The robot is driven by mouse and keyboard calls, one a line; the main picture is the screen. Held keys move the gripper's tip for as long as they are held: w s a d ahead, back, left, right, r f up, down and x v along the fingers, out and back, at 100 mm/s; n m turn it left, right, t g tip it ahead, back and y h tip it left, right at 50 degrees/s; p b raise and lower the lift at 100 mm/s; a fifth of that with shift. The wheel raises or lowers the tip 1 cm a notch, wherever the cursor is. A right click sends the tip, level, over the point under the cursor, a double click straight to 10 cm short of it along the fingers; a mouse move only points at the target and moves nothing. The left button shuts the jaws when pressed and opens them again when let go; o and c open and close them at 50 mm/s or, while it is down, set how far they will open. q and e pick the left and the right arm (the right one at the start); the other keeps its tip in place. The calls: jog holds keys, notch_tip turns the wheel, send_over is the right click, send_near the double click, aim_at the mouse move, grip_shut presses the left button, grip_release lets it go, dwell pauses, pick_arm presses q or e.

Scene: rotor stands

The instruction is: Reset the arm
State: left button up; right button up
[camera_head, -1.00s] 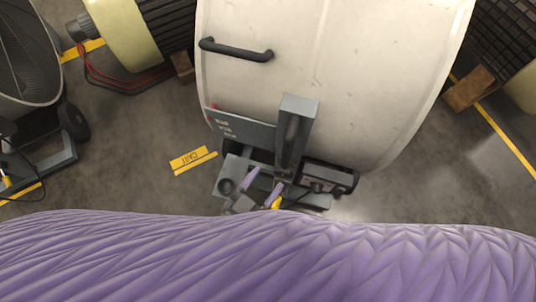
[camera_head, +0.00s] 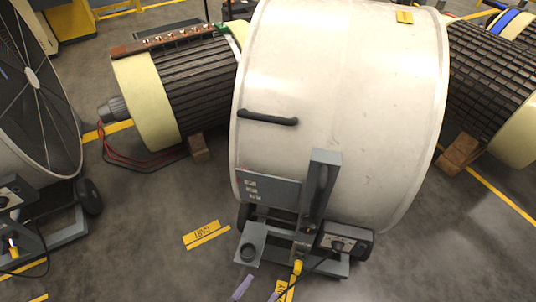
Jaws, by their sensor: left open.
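My left gripper (camera_head: 259,289) shows only as two purple fingertips at the bottom edge of the head view. They are spread apart with nothing seen between them. They appear in front of and below the base of the big white drum stand (camera_head: 345,95). The rest of this arm is cut off by the frame. My right gripper is not in view.
The drum stand has a black handle (camera_head: 267,117), a grey post (camera_head: 321,185) and a control box (camera_head: 345,240). A rotor (camera_head: 190,85) lies behind left, another (camera_head: 490,75) right. A fan (camera_head: 35,95) stands far left. Floor is clear beside the yellow label (camera_head: 206,234).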

pick_arm(q)
jog(key=s+a+f+m+g+y, duration=0.1)
jog(key=s+a+f+g+y, duration=0.3)
jog(key=a, duration=0.6)
jog(key=a+f+g+y, duration=0.1)
jog(key=a+f+y, duration=0.1)
jog(key=a+f, duration=0.55)
jog(key=s+a+f+m+g+y, duration=0.1)
jog(key=s+a+f+g+y, duration=0.2)
jog(key=a, duration=0.8)
jog(key=s+a+f+n+g+y, duration=0.1)
jog(key=s+a+n+g+y, duration=0.45)
jog(key=s+a, duration=0.95)
jog(key=s+d+f+g+h, duration=0.1)
jog(key=d+f+h, duration=0.1)
jog(key=d, duration=1)
jog(key=d+f+g+h+p, duration=0.1)
jog(key=d+f, duration=0.3)
jog(key=d, duration=0.8)
jog(key=shift+s+d+f+n+h, duration=0.25)
jog(key=shift+s+n+h, duration=0.1)
jog(key=shift+s, duration=0.05)
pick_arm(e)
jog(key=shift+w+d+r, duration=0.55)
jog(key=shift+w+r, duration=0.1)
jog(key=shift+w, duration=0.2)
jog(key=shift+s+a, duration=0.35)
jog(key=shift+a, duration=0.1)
